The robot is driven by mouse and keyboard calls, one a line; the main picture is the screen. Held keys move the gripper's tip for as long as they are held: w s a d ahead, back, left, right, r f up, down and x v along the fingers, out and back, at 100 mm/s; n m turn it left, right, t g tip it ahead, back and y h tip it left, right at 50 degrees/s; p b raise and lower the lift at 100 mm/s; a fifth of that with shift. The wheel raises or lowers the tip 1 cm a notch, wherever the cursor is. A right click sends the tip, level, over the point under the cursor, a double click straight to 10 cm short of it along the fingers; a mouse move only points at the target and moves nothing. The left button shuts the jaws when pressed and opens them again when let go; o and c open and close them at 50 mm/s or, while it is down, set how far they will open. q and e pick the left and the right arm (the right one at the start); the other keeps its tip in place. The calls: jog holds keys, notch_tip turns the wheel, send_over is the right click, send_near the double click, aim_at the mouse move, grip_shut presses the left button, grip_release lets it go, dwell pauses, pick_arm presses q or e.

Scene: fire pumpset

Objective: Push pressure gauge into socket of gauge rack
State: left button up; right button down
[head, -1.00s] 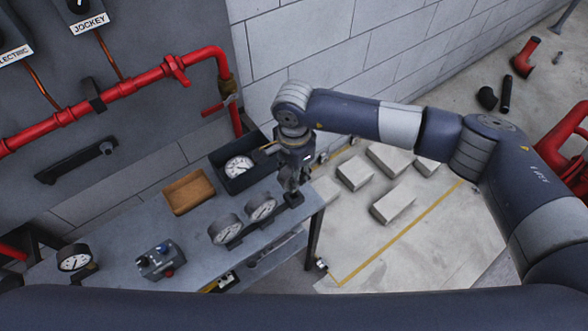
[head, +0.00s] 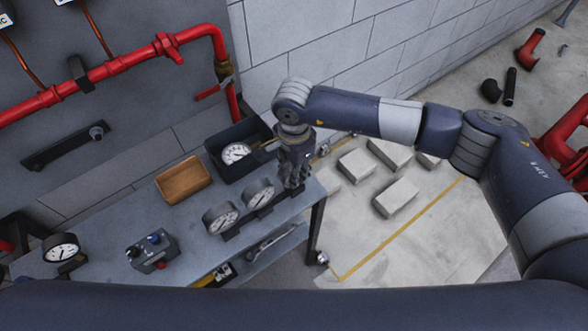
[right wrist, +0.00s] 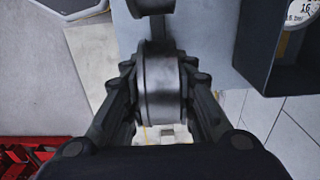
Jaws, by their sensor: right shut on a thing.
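My right gripper (head: 294,183) is over the right end of the gauge rack (head: 232,236) on the bench. In the right wrist view its fingers (right wrist: 161,108) are closed on both sides of a round, grey, metal-rimmed pressure gauge (right wrist: 161,85), seen edge-on. The fingers hide this gauge in the head view. Two white-faced gauges stand in the rack to the left of the gripper, the left one (head: 221,217) and the middle one (head: 259,193). The rack's right socket is hidden by the gripper, so I cannot tell how the held gauge sits in it. My left gripper is out of view.
A dark bin (head: 213,147) holding another gauge (head: 236,153) stands behind the rack. A wooden tray (head: 183,180) is left of it. A control box (head: 152,251) and a separate gauge (head: 61,248) are at the left. Red pipe (head: 130,68) runs along the wall.

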dwell(0.3)
jog(key=c, duration=1.2)
grip_release()
jog(key=shift+c, duration=0.2)
